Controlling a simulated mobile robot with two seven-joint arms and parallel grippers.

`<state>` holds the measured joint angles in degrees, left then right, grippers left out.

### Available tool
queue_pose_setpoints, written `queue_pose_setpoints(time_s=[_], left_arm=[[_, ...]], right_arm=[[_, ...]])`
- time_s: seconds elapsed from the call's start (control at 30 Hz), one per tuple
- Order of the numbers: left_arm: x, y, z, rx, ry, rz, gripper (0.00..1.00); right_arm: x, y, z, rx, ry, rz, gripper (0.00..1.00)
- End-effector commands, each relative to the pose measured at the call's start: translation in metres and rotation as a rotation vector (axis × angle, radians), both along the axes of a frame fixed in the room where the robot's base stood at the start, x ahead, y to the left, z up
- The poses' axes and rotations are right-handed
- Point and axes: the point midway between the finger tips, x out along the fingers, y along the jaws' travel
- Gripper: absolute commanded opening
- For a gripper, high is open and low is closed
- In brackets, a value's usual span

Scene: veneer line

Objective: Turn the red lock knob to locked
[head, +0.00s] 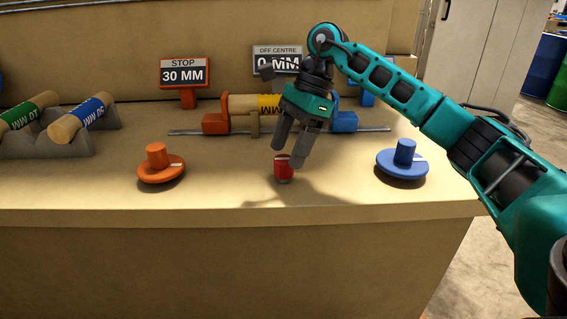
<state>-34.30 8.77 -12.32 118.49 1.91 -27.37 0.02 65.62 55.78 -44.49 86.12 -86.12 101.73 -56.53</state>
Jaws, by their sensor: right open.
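The red lock knob (283,171) stands on the bench top near its front edge, between the orange and blue hand wheels. It has a pale mark near its top; I cannot tell which lock position it points to. My right gripper (288,156) is open, pointing down, with its fingertips at or just above the knob. The fingers partly cover the knob's upper part, and I cannot tell if they touch it. My left gripper is not in view.
An orange wheel (161,168) and a blue wheel (403,161) flank the knob. Behind it, a roller (241,105) sits between orange and blue blocks on a rail. Signs read "STOP 30 MM" (185,73) and "OFF CENTRE" (277,58). Marked rollers rest in a grey rack (70,146) at left.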

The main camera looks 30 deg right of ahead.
Motion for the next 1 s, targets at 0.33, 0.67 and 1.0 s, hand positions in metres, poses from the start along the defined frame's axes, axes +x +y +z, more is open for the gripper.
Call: queue_pose_setpoints(time_s=[0.33,0.67,1.0], left_arm=[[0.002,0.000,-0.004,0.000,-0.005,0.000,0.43],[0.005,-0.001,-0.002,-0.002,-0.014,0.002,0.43],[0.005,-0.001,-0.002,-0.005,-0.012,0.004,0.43]], right_arm=[[0.001,0.013,-0.029,0.001,0.000,0.000,0.67],[0.001,0.013,-0.029,0.001,0.000,0.000,0.59],[0.001,0.012,-0.029,0.001,0.000,0.000,0.27]])
